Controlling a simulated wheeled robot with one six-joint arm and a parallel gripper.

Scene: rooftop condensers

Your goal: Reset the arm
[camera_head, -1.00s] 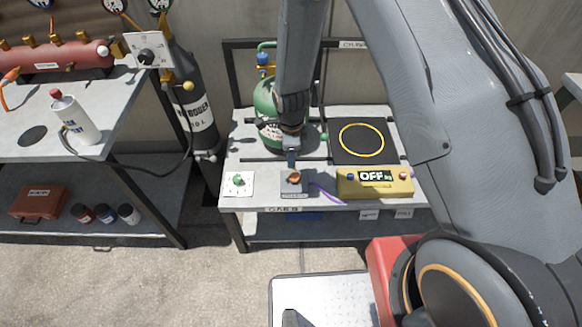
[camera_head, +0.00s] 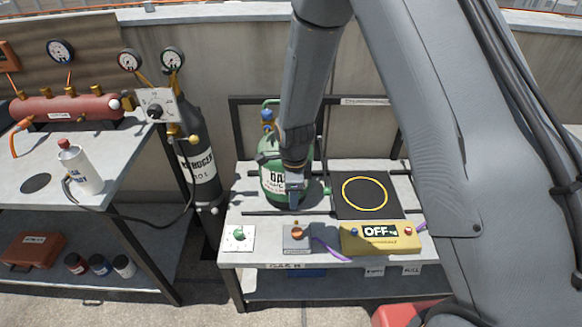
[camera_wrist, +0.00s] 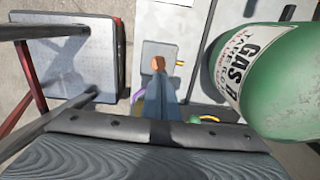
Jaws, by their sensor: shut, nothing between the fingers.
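My gripper (camera_head: 293,200) hangs over the bench, above and behind a small grey box with an orange knob (camera_head: 297,231). It is shut and empty, its blue-grey fingers pointing down. In the wrist view the fingers (camera_wrist: 158,100) show at the middle, with the orange knob (camera_wrist: 158,64) just past their tips. The green gas cylinder (camera_head: 270,180) stands right behind and to the left of my gripper; it also shows large at the right of the wrist view (camera_wrist: 285,85). My arm hides part of the cylinder.
A yellow scale display (camera_head: 380,239) reads OFF, in front of a black scale plate (camera_head: 350,208). A white box with a green knob (camera_head: 238,237) sits at the bench's left. A tall grey nitrogen cylinder (camera_head: 197,165) and a side table with a white can (camera_head: 82,170) stand further left.

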